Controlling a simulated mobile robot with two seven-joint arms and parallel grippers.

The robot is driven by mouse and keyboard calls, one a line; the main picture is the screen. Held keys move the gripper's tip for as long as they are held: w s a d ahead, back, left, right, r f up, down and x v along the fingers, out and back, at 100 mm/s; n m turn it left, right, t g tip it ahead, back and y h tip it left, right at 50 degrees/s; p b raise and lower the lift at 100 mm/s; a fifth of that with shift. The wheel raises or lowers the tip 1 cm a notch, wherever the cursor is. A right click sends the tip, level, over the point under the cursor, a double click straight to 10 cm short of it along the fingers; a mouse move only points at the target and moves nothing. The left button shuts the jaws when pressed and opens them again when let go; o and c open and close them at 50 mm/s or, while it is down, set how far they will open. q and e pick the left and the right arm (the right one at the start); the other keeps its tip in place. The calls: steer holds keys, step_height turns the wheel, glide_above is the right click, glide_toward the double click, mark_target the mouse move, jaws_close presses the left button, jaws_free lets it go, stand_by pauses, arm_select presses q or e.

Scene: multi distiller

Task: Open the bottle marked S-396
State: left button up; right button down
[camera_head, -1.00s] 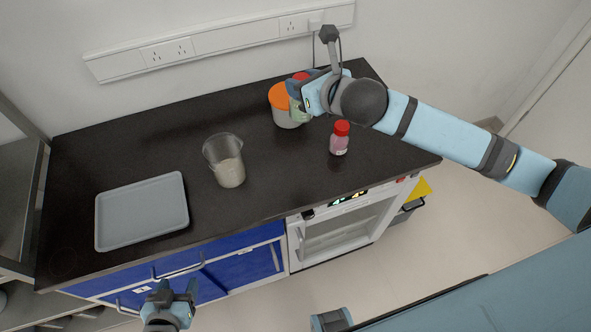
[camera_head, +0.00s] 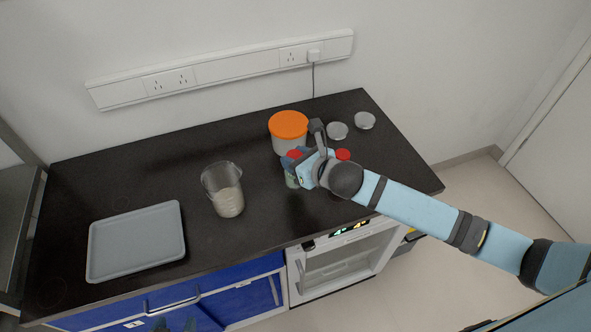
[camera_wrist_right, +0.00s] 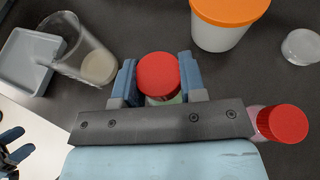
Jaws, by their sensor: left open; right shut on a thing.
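A red-capped bottle (camera_head: 294,155) with a greenish body is between the fingers of my right gripper (camera_head: 298,166). The right wrist view shows its red cap (camera_wrist_right: 158,75) standing above the fingers, which are shut on the bottle's sides. Most of its body and any label are hidden. A second red-capped bottle (camera_head: 343,155) stands just right of this gripper and is mostly hidden by my arm; its cap (camera_wrist_right: 283,123) and pink body show in the wrist view. No S-396 marking is readable. My left gripper (camera_wrist_right: 12,148) is open and empty, at the wrist view's left edge.
A tub with an orange lid (camera_head: 288,124) stands just behind the held bottle. A glass beaker (camera_head: 222,188) with pale contents is to the left, then a grey tray (camera_head: 136,243). Two small silvery round things (camera_head: 337,131) (camera_head: 364,121) lie at the back right.

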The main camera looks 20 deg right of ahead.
steer(key=shift+f, duration=2.15)
steer(key=shift+f, duration=0.1)
steer(key=c, duration=1.1)
jaws_free()
steer(key=shift+f, duration=0.1)
steer(key=o, duration=0.4)
